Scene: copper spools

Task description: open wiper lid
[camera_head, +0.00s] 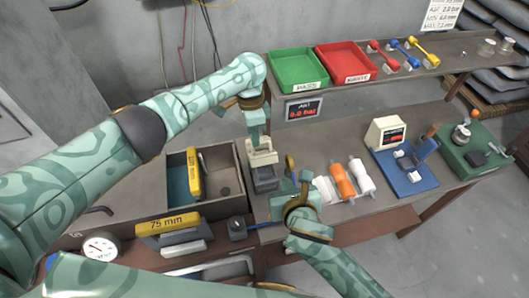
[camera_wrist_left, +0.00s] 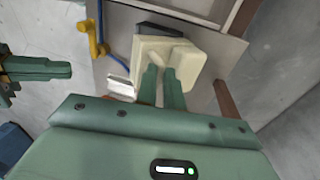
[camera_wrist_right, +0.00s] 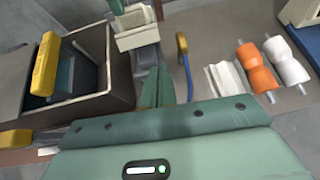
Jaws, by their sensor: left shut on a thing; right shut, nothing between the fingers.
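The wiper has a cream lid (camera_head: 261,158) above a dark grey base (camera_head: 265,183) on the bench. My left gripper (camera_head: 257,140) comes down from above and is shut on the cream lid. The left wrist view shows its fingers (camera_wrist_left: 166,75) against the lid (camera_wrist_left: 193,62), with part of the dark base (camera_wrist_left: 157,29) beyond. The right wrist view shows the lid (camera_wrist_right: 138,38) over the base. How far the lid stands from the base is hard to tell. My right gripper (camera_head: 304,183) is shut and empty, to the right of the base and apart from the lid.
An open bin (camera_head: 238,202) holding a yellow-topped tool (camera_head: 194,172) stands left of the wiper. A blue tool with a yellow handle (camera_wrist_right: 183,55) lies right of it. White and orange rollers (camera_head: 343,180) lie farther right. A shelf with green (camera_head: 297,85) and red trays is behind.

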